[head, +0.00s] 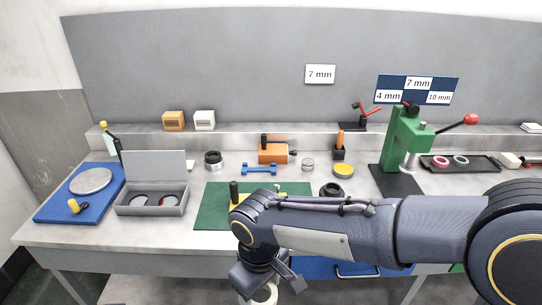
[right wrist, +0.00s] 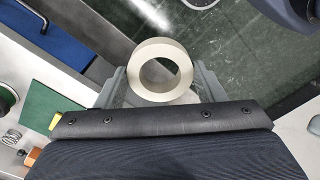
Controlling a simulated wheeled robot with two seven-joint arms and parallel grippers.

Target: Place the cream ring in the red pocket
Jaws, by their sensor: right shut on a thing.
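My right gripper (right wrist: 162,82) is shut on the cream ring (right wrist: 163,96), one finger on each side of it; the ring's hole faces the wrist camera. In the head view the ring (head: 273,294) shows partly at the bottom edge, under my right wrist, in front of the bench. An open grey case (head: 151,210) stands on the bench at left, lid raised at the back. It has two round pockets; the right one (head: 170,201) shows some red, and the left one looks dark and pale. My left gripper is not in view.
A blue board (head: 50,209) with a grey disc lies left of the case. A green mat (head: 209,212) lies right of it, partly behind my right arm. A green press (head: 398,145) stands at right. Bare bench shows in front of the case.

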